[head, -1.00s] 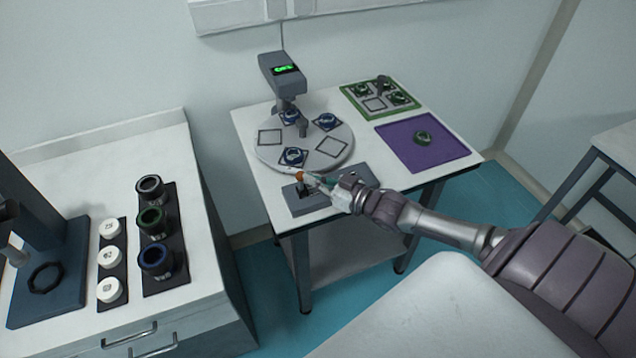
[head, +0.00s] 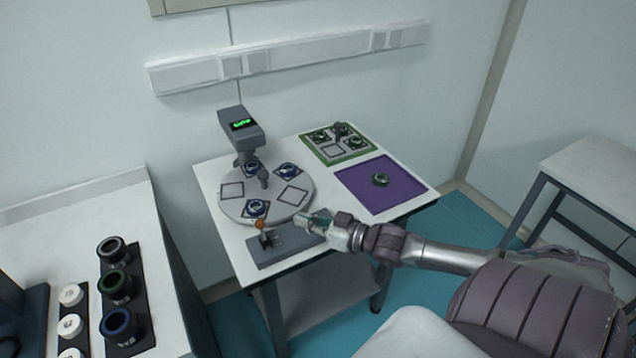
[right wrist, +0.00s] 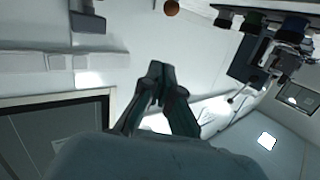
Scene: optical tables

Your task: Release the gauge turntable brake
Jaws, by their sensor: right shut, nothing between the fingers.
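The gauge turntable (head: 232,208) is a round grey disc with square outlines and several blue-ringed parts on it. In front of it is a grey brake block (head: 288,246) with a short lever topped by an orange knob (head: 260,225). The lever leans slightly left. My right gripper (head: 301,218) is shut and empty, just right of the knob and apart from it, above the block. In the right wrist view the shut fingertips (right wrist: 160,78) show, with the orange knob (right wrist: 172,7) at the top edge. My left gripper is not in view.
A gauge head (head: 238,130) with a green display stands behind the turntable. A purple mat (head: 402,196) with one ringed part and a green-edged tray (head: 348,161) lie to the right. A left bench holds dark rings (head: 117,284) and white discs (head: 70,295).

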